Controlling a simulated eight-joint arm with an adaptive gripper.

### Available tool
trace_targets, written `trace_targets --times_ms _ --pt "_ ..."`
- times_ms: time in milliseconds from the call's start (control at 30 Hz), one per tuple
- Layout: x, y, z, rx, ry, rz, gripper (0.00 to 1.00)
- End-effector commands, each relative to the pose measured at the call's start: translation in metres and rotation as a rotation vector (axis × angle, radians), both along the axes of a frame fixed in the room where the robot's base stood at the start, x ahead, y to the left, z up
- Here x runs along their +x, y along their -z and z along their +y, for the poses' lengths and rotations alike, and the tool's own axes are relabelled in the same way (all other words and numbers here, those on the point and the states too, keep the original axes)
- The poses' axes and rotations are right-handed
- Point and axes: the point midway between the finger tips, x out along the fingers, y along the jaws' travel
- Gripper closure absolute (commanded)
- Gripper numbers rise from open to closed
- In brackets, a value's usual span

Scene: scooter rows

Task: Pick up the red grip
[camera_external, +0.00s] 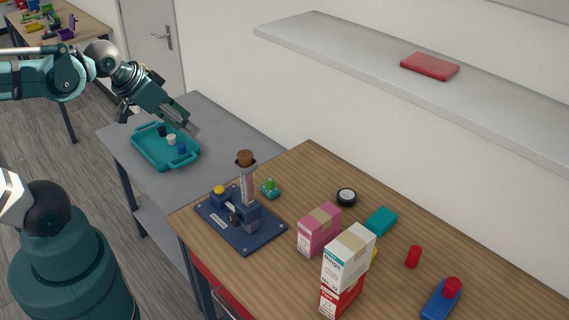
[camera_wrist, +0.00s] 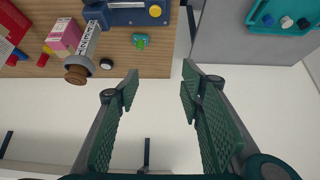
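A small red cylinder (camera_external: 413,257) stands on the wooden table at the right in the external view. Another red round piece (camera_external: 453,286) sits on a blue block near the table's right front. I cannot tell which of these is the red grip. Small red pieces (camera_wrist: 14,58) also show at the left in the wrist view. My gripper (camera_external: 194,130) is raised over the grey side table, far to the left of both red pieces. In the wrist view my gripper (camera_wrist: 157,90) is open, with nothing between its fingers.
A blue fixture (camera_external: 243,232) with a tall tube, a pink box (camera_external: 319,230) and a white box (camera_external: 348,257) on a red one stand between my gripper and the red pieces. A teal tray (camera_external: 146,155) holds small pieces. A shelf (camera_external: 350,65) runs along the wall.

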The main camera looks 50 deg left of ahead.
Motion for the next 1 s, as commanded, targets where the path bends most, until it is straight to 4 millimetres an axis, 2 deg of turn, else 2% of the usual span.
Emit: trace_targets --times_ms 167,467,767,1000 --pt "0.024 -0.017 -0.019 -0.003 0.038 -0.001 0.62" --pt "0.078 -0.049 -0.071 -0.011 0.124 -0.003 0.62" --pt "0.129 -0.073 -0.134 -0.018 0.210 -0.005 0.62" --pt "0.167 -0.088 -0.193 -0.025 0.279 -0.005 0.62"
